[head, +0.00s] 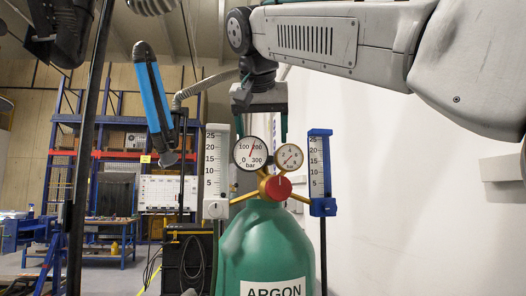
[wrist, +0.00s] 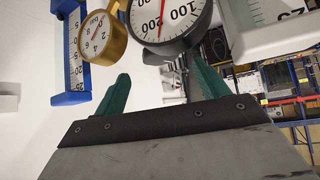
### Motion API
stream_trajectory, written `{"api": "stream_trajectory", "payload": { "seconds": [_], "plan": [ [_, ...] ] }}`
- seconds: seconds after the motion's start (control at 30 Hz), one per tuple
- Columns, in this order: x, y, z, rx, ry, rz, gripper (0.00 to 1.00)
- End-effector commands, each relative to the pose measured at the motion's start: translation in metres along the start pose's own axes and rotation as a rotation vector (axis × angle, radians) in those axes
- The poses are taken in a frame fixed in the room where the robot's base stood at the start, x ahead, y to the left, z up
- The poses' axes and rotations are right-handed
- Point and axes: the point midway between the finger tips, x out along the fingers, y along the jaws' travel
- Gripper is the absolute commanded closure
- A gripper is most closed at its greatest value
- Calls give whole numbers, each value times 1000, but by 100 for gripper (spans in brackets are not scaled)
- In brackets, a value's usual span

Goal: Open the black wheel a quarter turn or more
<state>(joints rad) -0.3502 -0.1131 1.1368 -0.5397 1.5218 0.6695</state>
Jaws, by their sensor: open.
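I cannot make out a black wheel in either view. A green argon cylinder (head: 265,250) stands upright in the head view with a brass regulator on top. The regulator carries a large white gauge (head: 253,153), a small brass gauge (head: 289,157) and a red knob (head: 278,188). My gripper (head: 262,130) points down above the gauges, its green fingers apart with nothing seen between them. In the wrist view, my gripper (wrist: 160,72) shows two spread fingers below the large gauge (wrist: 168,18) and small gauge (wrist: 98,36), which appear upside down.
A white flowmeter (head: 216,172) stands left of the gauges and a blue flowmeter (head: 320,172) right of them, both close to my gripper. A white wall (head: 420,210) is on the right. Blue shelving (head: 110,130) and a dark case (head: 188,260) are at the left.

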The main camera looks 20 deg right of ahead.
Motion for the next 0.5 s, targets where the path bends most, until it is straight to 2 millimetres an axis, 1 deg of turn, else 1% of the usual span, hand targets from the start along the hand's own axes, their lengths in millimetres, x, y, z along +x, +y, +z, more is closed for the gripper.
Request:
{"api": "stream_trajectory", "payload": {
  "seconds": [0.03, 0.1, 0.23, 0.33, 0.5],
  "plan": [
    [10, 1, 0, 1, -2, 4, 27],
    [21, 1, 0, 0, -2, 3, 27],
    [39, 0, 0, 0, -1, 1, 27],
    [48, 0, 0, 0, 0, 0, 27],
    [52, 0, 0, -1, 0, -1, 27]
  ]
}}
